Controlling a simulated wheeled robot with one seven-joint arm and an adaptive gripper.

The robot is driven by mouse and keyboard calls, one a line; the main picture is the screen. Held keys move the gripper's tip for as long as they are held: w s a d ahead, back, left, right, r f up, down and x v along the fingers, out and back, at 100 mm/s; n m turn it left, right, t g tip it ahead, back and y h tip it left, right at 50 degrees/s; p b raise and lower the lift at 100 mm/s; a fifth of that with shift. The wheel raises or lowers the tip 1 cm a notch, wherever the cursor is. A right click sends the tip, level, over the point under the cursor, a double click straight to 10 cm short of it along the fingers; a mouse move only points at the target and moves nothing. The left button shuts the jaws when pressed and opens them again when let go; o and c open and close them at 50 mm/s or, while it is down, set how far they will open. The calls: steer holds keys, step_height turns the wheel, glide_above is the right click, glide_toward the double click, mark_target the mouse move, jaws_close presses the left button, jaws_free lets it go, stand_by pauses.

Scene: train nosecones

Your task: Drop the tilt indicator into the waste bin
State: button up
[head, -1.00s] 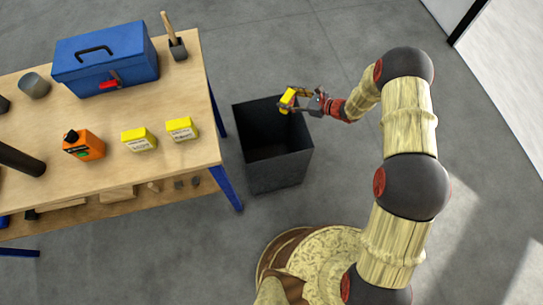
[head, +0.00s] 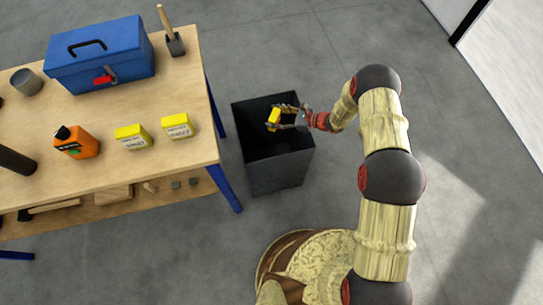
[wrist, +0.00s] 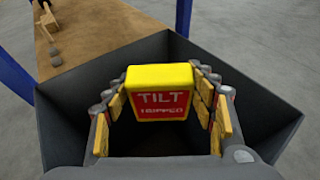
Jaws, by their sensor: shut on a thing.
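The tilt indicator (wrist: 160,92) is a yellow block with a red face reading "TILT TRIPPED" in the wrist view. My gripper (head: 280,115) is shut on it, with fingers on both sides, and it shows yellow in the head view (head: 273,119). The waste bin (head: 277,174) is a dark, open-topped square box on the floor beside the bench. My gripper and the indicator are over the bin's opening. In the wrist view the bin's walls (wrist: 262,103) surround the indicator, and the bin's floor is dark. The exact height above the rim is hard to tell.
Two similar yellow blocks (head: 178,126) (head: 132,136) stand on the wooden workbench (head: 100,175) to the left. The floor right of the bin is clear.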

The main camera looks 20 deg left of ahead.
steer(key=shift+f, duration=0.5)
steer(key=o, duration=1.2)
steer(key=v, duration=1.2)
steer(key=shift+f, duration=0.1)
